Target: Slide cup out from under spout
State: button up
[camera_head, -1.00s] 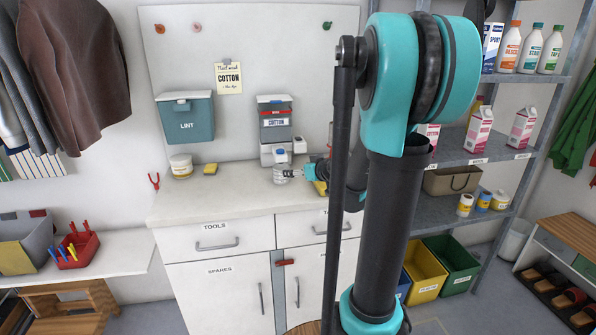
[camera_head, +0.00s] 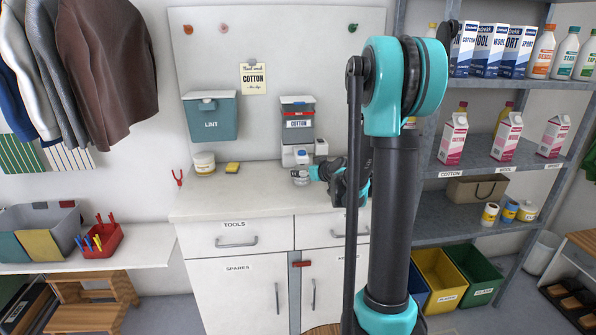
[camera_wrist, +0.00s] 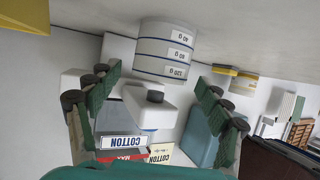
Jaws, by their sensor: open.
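The cup (camera_head: 301,178) is a pale, round measuring cup standing on the counter below the dispenser's spout (camera_head: 301,157). In the upside-down wrist view the cup (camera_wrist: 166,52) shows blue lines and gram labels, with the white spout (camera_wrist: 152,104) just above it. The grey dispenser (camera_head: 297,112), labelled COTTON, hangs on the wall panel. My gripper (camera_head: 313,174) is low over the counter, at the cup's right in the head view. Its green fingers (camera_wrist: 158,76) are open in the wrist view, spread to either side of the cup's line. I cannot tell whether they touch it.
The counter (camera_head: 240,202) is clear in front of the cup. Shelves with cartons (camera_head: 507,137) stand at the right.

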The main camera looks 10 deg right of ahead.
aim_at(299, 169)
jog(key=x, duration=0.6)
jog(key=shift+w+a+f, duration=0.1)
jog(key=shift+w+f, duration=0.05)
jog(key=shift+w, duration=0.2)
